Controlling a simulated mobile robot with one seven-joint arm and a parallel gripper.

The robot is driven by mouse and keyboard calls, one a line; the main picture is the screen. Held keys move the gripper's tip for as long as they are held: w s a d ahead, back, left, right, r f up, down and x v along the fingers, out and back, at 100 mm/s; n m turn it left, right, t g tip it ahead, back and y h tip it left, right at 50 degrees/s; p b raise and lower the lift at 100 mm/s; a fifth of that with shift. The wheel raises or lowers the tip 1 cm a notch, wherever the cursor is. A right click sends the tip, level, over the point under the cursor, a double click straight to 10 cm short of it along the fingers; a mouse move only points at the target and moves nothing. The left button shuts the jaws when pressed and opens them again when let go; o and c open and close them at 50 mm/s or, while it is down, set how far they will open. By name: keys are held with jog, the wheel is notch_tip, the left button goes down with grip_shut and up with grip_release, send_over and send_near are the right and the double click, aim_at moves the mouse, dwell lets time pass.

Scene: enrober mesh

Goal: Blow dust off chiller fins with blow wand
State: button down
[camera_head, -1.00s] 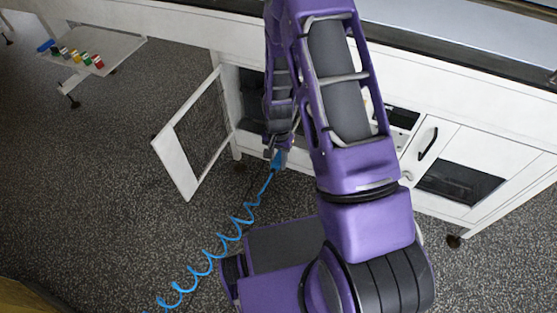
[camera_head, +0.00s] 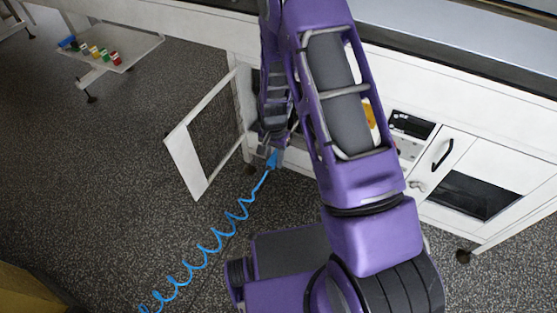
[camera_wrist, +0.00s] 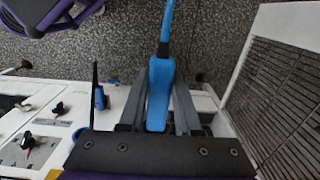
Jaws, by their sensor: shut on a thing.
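My gripper (camera_head: 270,142) is shut on the blue blow wand (camera_wrist: 160,90), whose body sits between the two grey fingers in the wrist view. The wand also shows as a small blue piece in the head view (camera_head: 272,157), low in front of the white machine's open compartment. A blue coiled hose (camera_head: 217,242) runs from it to the lower left. A dark slatted panel in a white frame (camera_wrist: 282,95) stands at the right of the wrist view; I cannot tell whether it is the fins or the door's mesh. My arm hides most of the compartment's inside.
A white-framed door (camera_head: 184,162) hangs open left of the compartment. A control panel with knobs (camera_wrist: 30,142) is at the left of the wrist view. A shelf with several coloured pieces (camera_head: 128,47) is at the upper left. The speckled floor left of the door is clear.

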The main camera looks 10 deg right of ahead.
jog(key=shift+w+a+b, duration=0.2)
jog(key=shift+w+a, duration=0.6)
jog(key=shift+a, duration=0.3)
jog(key=shift+w+a+b, duration=0.2)
jog(key=shift+w+a, duration=0.6)
jog(key=shift+a, duration=0.25)
